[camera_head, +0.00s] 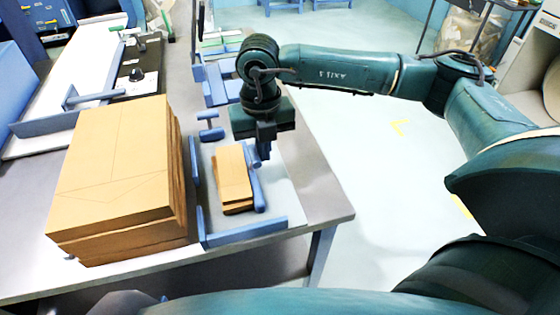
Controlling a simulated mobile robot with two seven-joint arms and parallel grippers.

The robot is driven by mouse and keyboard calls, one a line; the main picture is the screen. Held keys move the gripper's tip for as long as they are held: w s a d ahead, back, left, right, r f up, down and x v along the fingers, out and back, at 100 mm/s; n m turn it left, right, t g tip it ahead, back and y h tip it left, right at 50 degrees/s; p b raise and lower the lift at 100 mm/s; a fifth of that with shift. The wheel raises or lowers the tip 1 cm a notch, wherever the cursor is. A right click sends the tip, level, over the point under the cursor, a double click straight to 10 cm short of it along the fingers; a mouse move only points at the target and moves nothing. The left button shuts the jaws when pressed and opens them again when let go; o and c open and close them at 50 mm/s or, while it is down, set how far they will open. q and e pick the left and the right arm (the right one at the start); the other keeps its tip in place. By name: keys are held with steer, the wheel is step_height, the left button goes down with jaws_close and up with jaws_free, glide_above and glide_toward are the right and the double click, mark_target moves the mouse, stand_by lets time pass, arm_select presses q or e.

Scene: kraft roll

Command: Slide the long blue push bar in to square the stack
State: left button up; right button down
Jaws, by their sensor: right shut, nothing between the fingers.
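A small stack of brown kraft sheets (233,172) lies on the table in a low blue frame. Its lower sheets stick out unevenly at the front. A long blue bar (255,188), which looks like the push bar, runs along the right side of the stack, close to it; I cannot tell if they touch. My right gripper (264,153) points down at the far end of this bar. It is shut with nothing in it, and partly hides the bar's far end. I cannot tell if it touches the bar. My left gripper is out of view.
A tall kraft stack (118,165) stands left of the frame, beside a blue side fence (195,160). A blue front fence (245,232) lies near the table's front edge. A blue T-shaped piece (210,130) is behind the small stack. The table (310,180) is bare to the right.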

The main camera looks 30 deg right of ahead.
steer(key=shift+w+a, duration=0.25)
steer(key=shift+a, duration=0.75)
steer(key=shift+w+a, duration=0.2)
steer(key=shift+a, duration=0.75)
steer(key=shift+d, duration=0.1)
steer(key=shift+s+d+b, duration=0.3)
steer(key=shift+s+d, duration=0.1)
steer(key=shift+d, duration=1.2)
steer(key=shift+s+d+b, duration=0.25)
steer(key=shift+s+d, duration=0.15)
steer(key=shift+d, duration=1.25)
steer(key=shift+s+d+b, duration=0.3)
steer(key=shift+s+d, duration=0.1)
steer(key=shift+d, duration=1.2)
step_height(320, 180, up, 7)
steer(key=p, duration=0.4)
steer(key=shift+p, duration=0.35)
